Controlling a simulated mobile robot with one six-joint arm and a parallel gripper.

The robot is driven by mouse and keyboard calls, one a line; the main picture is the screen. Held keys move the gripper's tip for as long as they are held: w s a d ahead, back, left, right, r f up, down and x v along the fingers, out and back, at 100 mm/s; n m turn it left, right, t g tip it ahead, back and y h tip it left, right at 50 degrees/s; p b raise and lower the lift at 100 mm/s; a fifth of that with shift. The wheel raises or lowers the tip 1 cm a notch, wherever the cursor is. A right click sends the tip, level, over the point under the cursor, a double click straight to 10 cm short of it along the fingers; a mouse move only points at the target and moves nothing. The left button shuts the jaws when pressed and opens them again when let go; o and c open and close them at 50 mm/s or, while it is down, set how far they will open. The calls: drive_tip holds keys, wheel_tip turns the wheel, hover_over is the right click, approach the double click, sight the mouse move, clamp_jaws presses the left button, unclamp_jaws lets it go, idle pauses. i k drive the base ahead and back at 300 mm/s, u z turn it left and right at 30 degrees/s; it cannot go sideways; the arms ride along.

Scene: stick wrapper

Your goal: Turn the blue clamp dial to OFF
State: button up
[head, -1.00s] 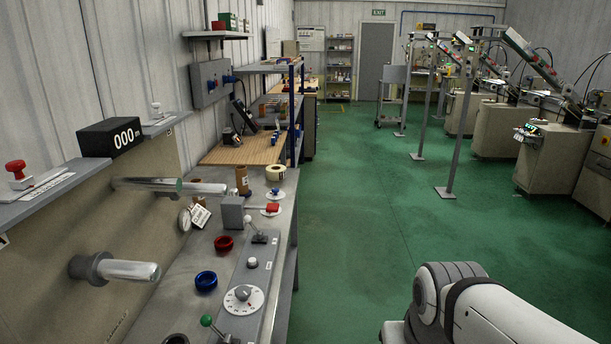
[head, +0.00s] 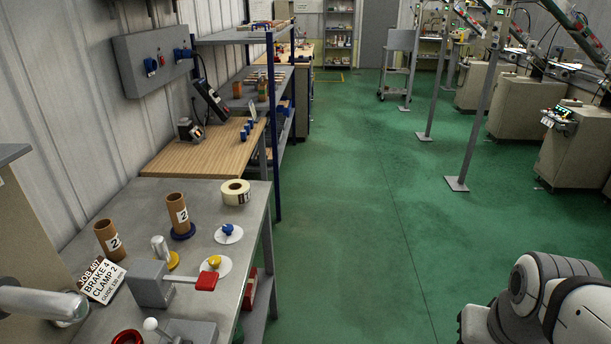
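A small blue knob on a round white plate, likely the blue clamp dial (head: 228,230), sits near the right edge of the grey bench in the head view. Its markings are too small to read, so I cannot tell its setting. A yellow knob on a similar white plate (head: 214,262) is just in front of it. Only a white and dark part of my own arm shows at the lower right, over the floor and apart from the bench. My gripper is out of view.
The grey bench (head: 185,199) also holds two cardboard tubes (head: 178,212), a tape roll (head: 236,190), a red-handled grey block (head: 150,285) and a job card (head: 103,281) reading brake 4, clamp 2. A blue shelf post (head: 274,130) stands behind. The green floor (head: 345,230) is clear.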

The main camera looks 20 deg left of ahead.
sight(227, 228)
drive_tip(key=u, duration=0.45)
drive_tip(key=i, duration=1.45)
drive_tip(key=u, duration=0.75)
drive_tip(key=k, duration=0.8)
drive_tip(key=u, duration=0.2)
drive_tip(key=i, duration=0.9)
drive_tip(key=z, duration=0.1)
